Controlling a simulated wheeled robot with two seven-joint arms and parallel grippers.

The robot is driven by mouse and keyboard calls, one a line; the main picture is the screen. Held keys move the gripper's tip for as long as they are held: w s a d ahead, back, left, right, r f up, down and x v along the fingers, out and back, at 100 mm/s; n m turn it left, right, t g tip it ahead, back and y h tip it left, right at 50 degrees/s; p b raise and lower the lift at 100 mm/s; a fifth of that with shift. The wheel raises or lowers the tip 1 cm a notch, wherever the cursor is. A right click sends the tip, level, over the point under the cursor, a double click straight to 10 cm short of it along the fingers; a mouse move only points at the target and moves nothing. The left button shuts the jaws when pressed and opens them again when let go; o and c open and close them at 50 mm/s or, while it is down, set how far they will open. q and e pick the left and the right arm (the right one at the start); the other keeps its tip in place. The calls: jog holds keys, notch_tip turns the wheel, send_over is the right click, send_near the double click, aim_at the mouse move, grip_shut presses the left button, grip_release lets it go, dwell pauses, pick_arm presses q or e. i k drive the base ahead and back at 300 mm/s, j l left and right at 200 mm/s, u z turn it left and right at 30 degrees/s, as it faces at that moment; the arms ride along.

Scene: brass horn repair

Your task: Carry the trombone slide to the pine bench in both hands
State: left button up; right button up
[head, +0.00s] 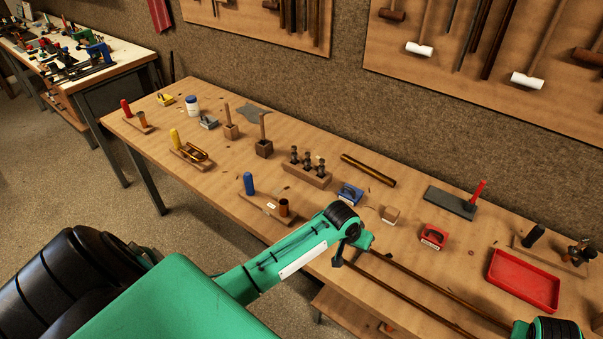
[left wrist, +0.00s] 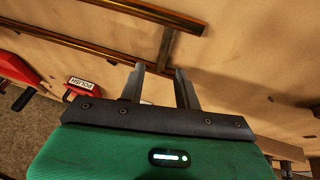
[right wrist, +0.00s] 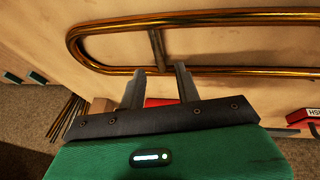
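The trombone slide (head: 425,276) is a pair of long parallel brass tubes along the front of the pine bench (head: 225,100). I cannot tell whether it touches the wood. My left gripper (head: 352,243) is at its left end in the head view. In the left wrist view, the fingers (left wrist: 159,72) are apart, with a cross brace (left wrist: 166,45) in line with the gap. My right gripper (right wrist: 160,68) has its fingers apart too, at the near tube (right wrist: 105,68), below another brace (right wrist: 155,42). The right fingertips are out of the head view.
A red tray (head: 524,281), a red block (head: 433,236), a blue block (head: 349,194) and a wooden rack (head: 306,174) stand on the bench behind the slide. Tool boards (head: 480,62) hang on the wall. Another bench (head: 75,65) stands at far left.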

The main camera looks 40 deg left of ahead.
aim_at(450, 312)
jog(key=k+j, duration=0.3)
jog(key=k, duration=0.15)
jog(key=k+j, duration=0.3)
jog(key=k, duration=0.15)
